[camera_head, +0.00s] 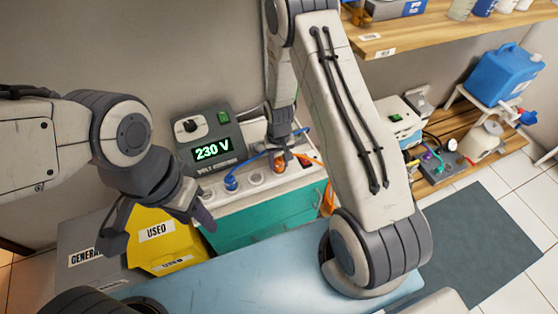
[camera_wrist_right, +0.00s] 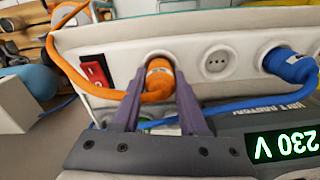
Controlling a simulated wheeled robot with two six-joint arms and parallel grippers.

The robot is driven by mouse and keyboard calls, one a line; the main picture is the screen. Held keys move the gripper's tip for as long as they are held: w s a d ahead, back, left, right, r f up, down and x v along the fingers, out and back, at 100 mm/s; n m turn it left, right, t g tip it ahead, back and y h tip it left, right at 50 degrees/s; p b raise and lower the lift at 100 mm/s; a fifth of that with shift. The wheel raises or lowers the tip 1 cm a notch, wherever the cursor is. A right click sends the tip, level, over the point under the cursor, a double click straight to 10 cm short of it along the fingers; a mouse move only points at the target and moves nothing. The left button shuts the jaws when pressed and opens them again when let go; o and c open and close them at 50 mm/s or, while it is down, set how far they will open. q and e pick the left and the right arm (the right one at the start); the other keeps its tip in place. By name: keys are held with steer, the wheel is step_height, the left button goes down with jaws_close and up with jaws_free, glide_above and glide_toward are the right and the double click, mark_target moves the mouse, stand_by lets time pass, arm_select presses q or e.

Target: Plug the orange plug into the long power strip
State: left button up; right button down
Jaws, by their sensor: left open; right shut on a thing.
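The long power strip (camera_head: 212,194) is white and lies along the top of a teal case; in the right wrist view its face (camera_wrist_right: 195,62) shows round sockets and a red switch. The orange plug (camera_wrist_right: 160,76) sits at the socket nearest that switch, its front within the round recess. How deep it sits I cannot tell. My right gripper (camera_wrist_right: 160,92) is shut on it, one finger on each side; in the head view the plug (camera_head: 279,163) shows just below that gripper (camera_head: 281,148). My left gripper (camera_head: 155,222) is open and empty at the left.
A blue plug (camera_head: 231,183) sits in the strip, with an empty socket (camera_wrist_right: 217,62) between it and the orange one. The voltmeter (camera_head: 207,135) reading 230 V stands behind. A yellow USED bin (camera_head: 160,250) is near my left gripper. Orange and blue cables run close by.

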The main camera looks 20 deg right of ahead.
mark_target(279, 159)
steer(key=shift+f, duration=0.25)
steer(key=shift+c, duration=1.8)
jaws_free()
step_height(279, 159, up, 10)
steer(key=shift+r+p, duration=0.25)
steer(key=shift+p, duration=0.75)
